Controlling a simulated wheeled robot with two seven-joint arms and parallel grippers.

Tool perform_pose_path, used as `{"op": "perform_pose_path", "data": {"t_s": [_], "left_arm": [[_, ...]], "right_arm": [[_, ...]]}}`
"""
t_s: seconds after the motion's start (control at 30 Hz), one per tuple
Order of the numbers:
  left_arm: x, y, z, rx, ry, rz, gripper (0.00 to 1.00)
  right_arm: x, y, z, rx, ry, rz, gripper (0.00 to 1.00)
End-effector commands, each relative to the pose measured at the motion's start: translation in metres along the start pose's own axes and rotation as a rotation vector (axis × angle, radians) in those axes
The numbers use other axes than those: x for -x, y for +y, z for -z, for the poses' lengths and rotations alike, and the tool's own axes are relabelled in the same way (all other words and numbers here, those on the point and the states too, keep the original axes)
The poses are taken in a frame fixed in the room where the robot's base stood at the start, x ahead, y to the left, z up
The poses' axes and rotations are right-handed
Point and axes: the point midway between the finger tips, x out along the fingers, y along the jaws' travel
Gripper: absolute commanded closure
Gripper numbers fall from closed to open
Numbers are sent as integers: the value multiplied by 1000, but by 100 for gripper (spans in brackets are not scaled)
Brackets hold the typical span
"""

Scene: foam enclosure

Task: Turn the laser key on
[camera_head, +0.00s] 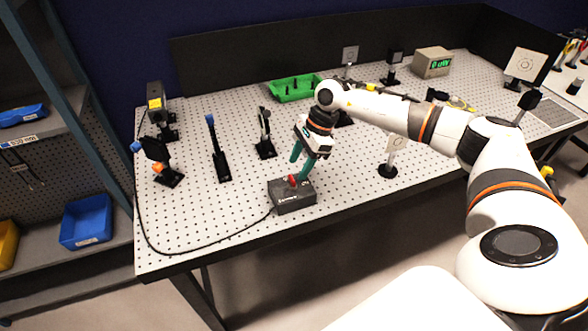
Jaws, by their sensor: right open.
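The laser control box (292,198) is a small dark box near the front edge of the perforated table. A red key (293,180) sits on its top; its exact angle is too small to tell. My right gripper (300,167) is open, with its two green fingers pointing down just above the box, around or close beside the key. Whether the fingers touch the key cannot be told. A black cable (180,252) runs from the box along the left of the table to the laser unit (156,101) at the back left. My left gripper is not in view.
Optical mounts on posts stand on the table (225,230), including a dark post (218,150) left of the gripper and a white target (392,150) to its right. A green tray (294,88) and a meter (432,62) sit behind. A shelf with blue bins (86,221) stands left.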

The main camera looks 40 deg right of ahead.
Motion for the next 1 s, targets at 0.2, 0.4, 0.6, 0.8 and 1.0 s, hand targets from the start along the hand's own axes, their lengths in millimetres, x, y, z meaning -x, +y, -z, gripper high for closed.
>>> {"op": "perform_pose_path", "data": {"t_s": [0.2, 0.4, 0.6, 0.8, 1.0], "left_arm": [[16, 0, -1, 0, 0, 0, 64], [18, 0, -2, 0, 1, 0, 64], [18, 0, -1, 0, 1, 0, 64], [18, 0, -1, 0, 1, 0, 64], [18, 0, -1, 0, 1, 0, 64]], "right_arm": [[-32, 0, 1, -1, 1, 3, 49], [-45, 0, 0, 0, 1, -1, 49], [-46, 0, 0, 0, 1, -1, 49], [-46, 0, 0, 0, 1, -1, 74], [-46, 0, 0, -1, 1, -1, 94]]}}
